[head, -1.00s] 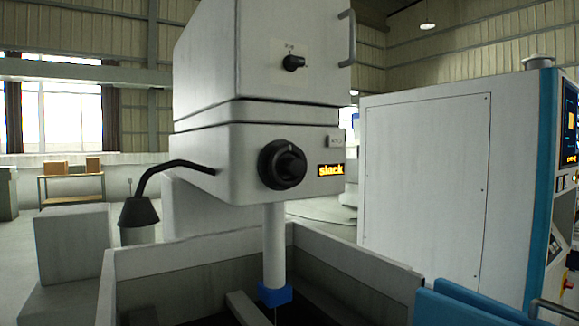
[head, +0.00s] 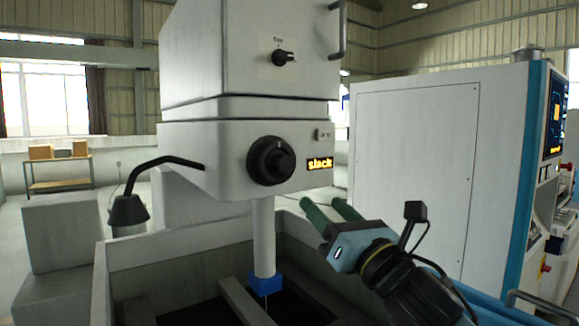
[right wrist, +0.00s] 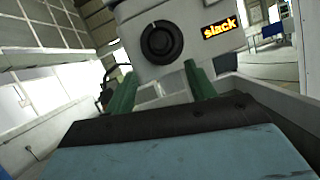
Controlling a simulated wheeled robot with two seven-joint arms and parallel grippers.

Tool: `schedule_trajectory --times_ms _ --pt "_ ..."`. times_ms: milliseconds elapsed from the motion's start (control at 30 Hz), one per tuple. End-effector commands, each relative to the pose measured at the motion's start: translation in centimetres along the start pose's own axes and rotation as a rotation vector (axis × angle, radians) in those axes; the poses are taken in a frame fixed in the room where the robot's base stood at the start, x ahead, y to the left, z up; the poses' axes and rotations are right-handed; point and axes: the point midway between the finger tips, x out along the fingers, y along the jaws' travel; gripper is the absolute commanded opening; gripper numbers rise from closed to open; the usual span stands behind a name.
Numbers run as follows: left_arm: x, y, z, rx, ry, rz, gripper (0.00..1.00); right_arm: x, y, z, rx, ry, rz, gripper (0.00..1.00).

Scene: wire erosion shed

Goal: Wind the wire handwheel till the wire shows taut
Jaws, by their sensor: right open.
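The wire handwheel (head: 271,160) is a round black knob on the front of the white machine head. It also shows in the right wrist view (right wrist: 162,42), ahead of and above the fingers. The small display (head: 319,164) right of the handwheel reads "slack" in yellow; it also shows in the right wrist view (right wrist: 218,26). The thin wire (head: 267,305) hangs below the blue-tipped column. My right gripper (head: 330,208) is open and empty, its green fingers below and right of the handwheel, apart from it. My left gripper is not in view.
A smaller black knob (head: 284,57) sits on the upper housing. A bent lamp (head: 128,209) reaches out at the left. The grey tank's walls (head: 180,245) surround the column below. A tall control cabinet (head: 415,180) stands at the right.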

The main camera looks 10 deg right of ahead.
Motion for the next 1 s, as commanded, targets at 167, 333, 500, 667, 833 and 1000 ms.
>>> schedule_trajectory --times_ms 167,333,500,667,833,1000 --pt "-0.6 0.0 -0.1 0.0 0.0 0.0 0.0 2.0 0.2 0.4 -0.009 -0.006 0.003 0.55" --pt "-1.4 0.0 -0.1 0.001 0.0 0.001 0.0 5.4 0.2 0.5 -0.005 -0.005 0.002 0.55" --pt "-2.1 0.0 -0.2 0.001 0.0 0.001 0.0 8.7 0.2 0.4 -0.005 -0.004 0.002 0.55" --pt "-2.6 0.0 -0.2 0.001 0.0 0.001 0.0 11.2 0.2 0.4 -0.005 -0.003 0.002 0.55" --pt "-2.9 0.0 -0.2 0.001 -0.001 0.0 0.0 12.7 0.1 0.3 -0.006 -0.004 0.002 0.55" --pt "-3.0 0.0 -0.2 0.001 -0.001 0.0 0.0 13.2 0.1 0.3 -0.007 -0.004 0.003 0.55"
